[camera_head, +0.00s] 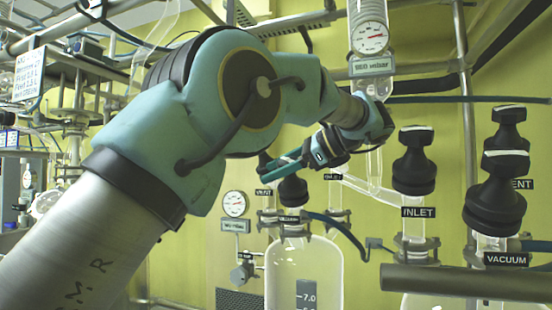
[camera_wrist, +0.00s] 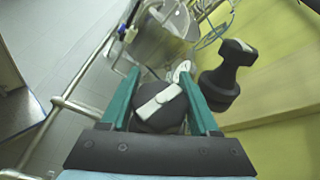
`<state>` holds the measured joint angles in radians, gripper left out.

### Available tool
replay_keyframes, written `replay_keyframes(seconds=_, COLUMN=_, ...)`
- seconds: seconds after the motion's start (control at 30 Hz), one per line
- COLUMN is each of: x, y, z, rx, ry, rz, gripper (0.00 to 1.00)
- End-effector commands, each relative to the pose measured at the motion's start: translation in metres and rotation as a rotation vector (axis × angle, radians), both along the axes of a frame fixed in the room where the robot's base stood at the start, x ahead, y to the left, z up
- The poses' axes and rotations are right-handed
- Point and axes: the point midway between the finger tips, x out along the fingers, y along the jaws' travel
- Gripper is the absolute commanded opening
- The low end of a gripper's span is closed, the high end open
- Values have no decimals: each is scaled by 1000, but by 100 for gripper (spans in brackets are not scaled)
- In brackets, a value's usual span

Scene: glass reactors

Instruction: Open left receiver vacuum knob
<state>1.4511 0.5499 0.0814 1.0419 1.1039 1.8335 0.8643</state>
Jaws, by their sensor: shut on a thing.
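My gripper (camera_head: 284,164) is at the end of my arm, at the top of a black knob (camera_head: 293,191) above the left glass receiver (camera_head: 290,270). In the wrist view, the two teal fingers of my gripper (camera_wrist: 158,80) lie on either side of the round black knob (camera_wrist: 150,120), shut on it. A white bar (camera_wrist: 158,101) crosses the knob's top at a slant. The small label (camera_head: 291,218) below the knob is too small to read surely. The far side of the knob is hidden.
A VENT label (camera_head: 263,192) is just left of the held knob. Another black knob (camera_wrist: 228,72) stands close to the right finger. To the right are the INLET knob (camera_head: 414,160) and the VACUUM knob (camera_head: 495,195). A gauge (camera_head: 370,38) hangs above.

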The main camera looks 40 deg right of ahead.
Motion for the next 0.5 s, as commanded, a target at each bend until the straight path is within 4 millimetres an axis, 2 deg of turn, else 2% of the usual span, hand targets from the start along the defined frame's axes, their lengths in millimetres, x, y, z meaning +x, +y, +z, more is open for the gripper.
replay_keyframes(seconds=0.47, x=0, y=1, z=-2, rx=1, ry=6, rz=13, gripper=6)
replay_keyframes(seconds=0.5, x=0, y=1, z=-2, rx=1, ry=6, rz=13, gripper=65)
